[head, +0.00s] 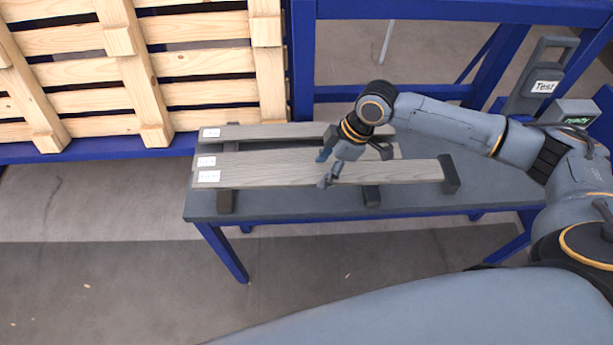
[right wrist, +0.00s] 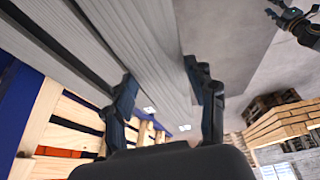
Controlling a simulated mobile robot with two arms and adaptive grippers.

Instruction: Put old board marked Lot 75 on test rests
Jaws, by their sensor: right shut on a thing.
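Three long grey boards lie side by side above the grey table (head: 415,205): a back board (head: 270,132), a middle board (head: 270,155) and a front board (head: 275,175). Each has a small white label at its left end, too small to read. My left gripper (right wrist: 277,10) shows there, apart and open.
A wooden pallet (head: 190,65) stands upright behind the table at left, in a blue frame (head: 400,10). A device marked Test (head: 541,87) and a small "ready" display (head: 577,121) stand at the right.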

